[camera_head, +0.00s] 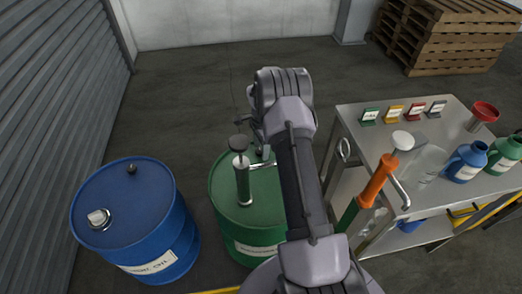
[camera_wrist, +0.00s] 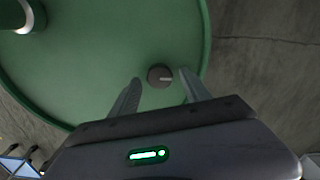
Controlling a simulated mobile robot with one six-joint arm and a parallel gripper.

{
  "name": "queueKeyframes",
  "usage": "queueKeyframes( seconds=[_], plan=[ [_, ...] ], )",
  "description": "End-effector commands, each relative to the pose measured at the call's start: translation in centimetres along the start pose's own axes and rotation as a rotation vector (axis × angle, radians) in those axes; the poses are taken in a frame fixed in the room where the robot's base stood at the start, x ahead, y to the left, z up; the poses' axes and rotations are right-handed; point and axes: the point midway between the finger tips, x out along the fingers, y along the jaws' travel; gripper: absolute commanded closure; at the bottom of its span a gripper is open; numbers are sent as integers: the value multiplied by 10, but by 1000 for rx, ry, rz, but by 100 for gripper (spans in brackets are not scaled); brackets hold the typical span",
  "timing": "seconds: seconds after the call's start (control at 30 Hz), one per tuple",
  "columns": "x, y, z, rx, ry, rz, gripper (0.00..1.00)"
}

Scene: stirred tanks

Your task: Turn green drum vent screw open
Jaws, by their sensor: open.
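The green drum (camera_head: 263,220) stands in the middle of the head view, partly hidden behind my arm. A hand pump (camera_head: 242,180) with a dark knob on top rises from its lid. In the wrist view the green drum lid (camera_wrist: 90,70) fills the left and centre. The vent screw (camera_wrist: 160,76) is a small dark round knob with a light slot line, near the lid's edge. My gripper (camera_wrist: 158,85) is open, with one finger on each side of the vent screw in the picture. I cannot tell whether the fingers touch it. The screw is hidden in the head view.
A blue drum (camera_head: 160,235) stands at left. At right a metal table (camera_head: 420,150) carries small coloured signs, a red funnel (camera_head: 485,112) and blue and green jugs. Wooden pallets (camera_head: 450,35) are at the back. Floor behind the drums is clear.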

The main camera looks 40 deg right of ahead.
Motion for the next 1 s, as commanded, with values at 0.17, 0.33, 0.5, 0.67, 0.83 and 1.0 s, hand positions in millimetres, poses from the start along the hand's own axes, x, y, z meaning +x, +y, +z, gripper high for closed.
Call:
queueKeyframes(
  seconds=[0.17,0.33,0.5,0.67,0.83,1.0],
  plan=[
    [0,0,0,0,0,-1,45],
    [0,0,0,0,0,-1,64],
    [0,0,0,0,0,-1,98],
    [0,0,0,-3,0,-1,100],
    [0,0,0,-38,0,-1,100],
    [0,-1,0,-131,0,-1,100]
  ],
)
